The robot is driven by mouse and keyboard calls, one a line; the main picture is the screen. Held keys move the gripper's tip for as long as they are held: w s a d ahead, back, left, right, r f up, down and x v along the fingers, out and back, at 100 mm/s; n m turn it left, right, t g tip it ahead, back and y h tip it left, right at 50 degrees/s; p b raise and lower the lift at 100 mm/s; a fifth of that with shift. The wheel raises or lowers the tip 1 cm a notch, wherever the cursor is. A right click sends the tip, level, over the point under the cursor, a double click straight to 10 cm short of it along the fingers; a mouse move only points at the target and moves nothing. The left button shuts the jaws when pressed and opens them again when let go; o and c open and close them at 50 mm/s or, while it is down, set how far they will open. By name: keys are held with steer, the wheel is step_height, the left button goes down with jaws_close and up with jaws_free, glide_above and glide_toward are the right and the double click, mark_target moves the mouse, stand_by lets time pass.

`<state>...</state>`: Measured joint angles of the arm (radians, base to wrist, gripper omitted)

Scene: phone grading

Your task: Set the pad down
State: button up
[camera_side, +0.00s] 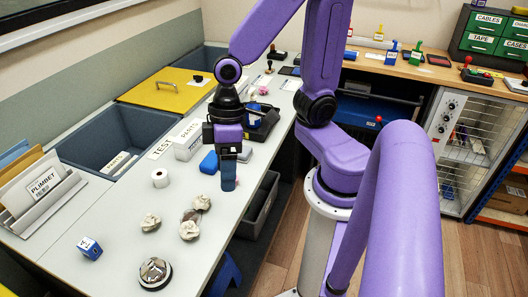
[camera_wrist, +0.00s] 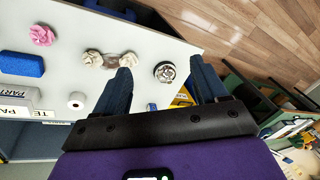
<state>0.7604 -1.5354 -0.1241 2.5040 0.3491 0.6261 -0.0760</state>
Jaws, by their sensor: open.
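A blue pad-like block (camera_side: 209,162) lies flat on the pale bench, left of my gripper (camera_side: 228,186) in the side view. It also shows in the wrist view (camera_wrist: 22,64) at the far left, well away from the fingers. My gripper (camera_wrist: 161,66) is open in the wrist view, with its two blue fingers spread apart and nothing between them. In the side view the fingers point down near the bench's front edge, and overlap so their gap is hidden. I cannot tell for certain that this blue block is the pad.
A grey bin (camera_side: 90,140) is sunk at the back. A pink wad (camera_wrist: 42,35) shows by the blue block.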

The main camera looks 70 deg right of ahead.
steer(key=s+d+r+n+h, duration=0.2)
steer(key=s+d+n, duration=0.2)
steer(key=s+n, duration=0.2)
steer(key=shift+s+r+t+h, duration=0.3)
steer(key=shift+s+r, duration=0.05)
steer(key=shift+d, duration=0.1)
stand_by(0.9)
